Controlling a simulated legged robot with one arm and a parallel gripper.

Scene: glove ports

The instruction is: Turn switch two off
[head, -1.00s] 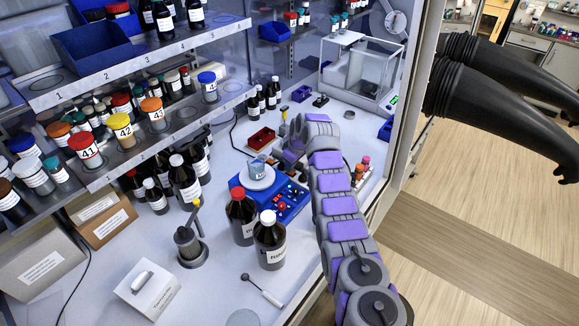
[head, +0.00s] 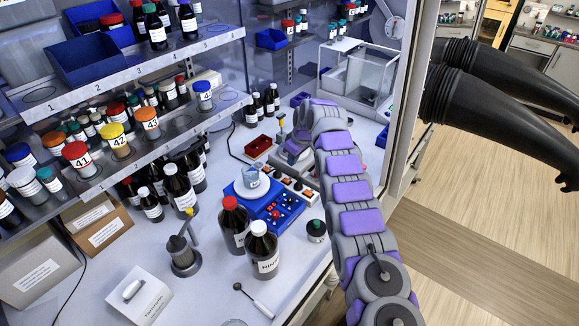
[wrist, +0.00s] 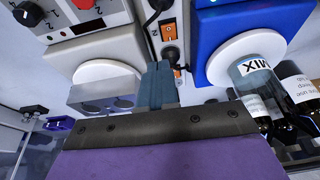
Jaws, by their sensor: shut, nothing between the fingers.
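A power strip with orange-lit rocker switches (head: 296,185) lies on the bench behind the blue stirrer, partly hidden by my arm. In the wrist view an orange switch (wrist: 169,31) shows beyond my fingertips, with black plugs beside it. Another orange spot lies just right of the fingertips, mostly covered. My gripper (wrist: 160,80) is shut and empty, pointing down near the strip. In the head view my gripper (head: 297,148) is small; contact with a switch cannot be told.
The blue stirrer (head: 280,212) carries a beaker labelled MIX (wrist: 252,75). A grey-white device with a round white plate (wrist: 108,73) is left of my fingers. Brown bottles (head: 262,250) and a green-capped jar (head: 316,231) stand nearer. A red tray (head: 258,148) lies left of my gripper.

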